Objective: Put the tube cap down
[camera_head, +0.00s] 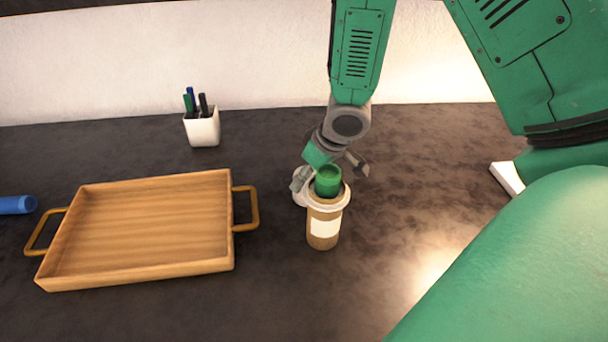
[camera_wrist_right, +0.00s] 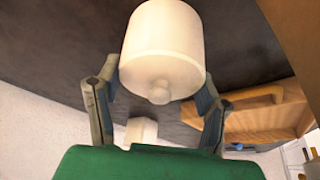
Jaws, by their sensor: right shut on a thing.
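My right gripper (camera_wrist_right: 158,100) is shut on a white cylindrical cap with a small knob, the tube cap (camera_wrist_right: 165,45), held between its two fingers in the right wrist view. In the head view, the right gripper (camera_head: 328,165) is just behind and above a brown tube (camera_head: 323,228) with a white label and pale rim. A green cylinder (camera_head: 328,182) stands in the tube's mouth. A pale part of the cap (camera_head: 299,183) seems to show left of the rim, partly hidden. I cannot tell whether the cap touches the counter. My left gripper is not in view.
A wooden tray (camera_head: 232,240) with two handles lies on the dark counter at left. A white cup (camera_head: 203,130) with pens stands by the wall. A blue cylinder (camera_head: 16,204) is at the far left.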

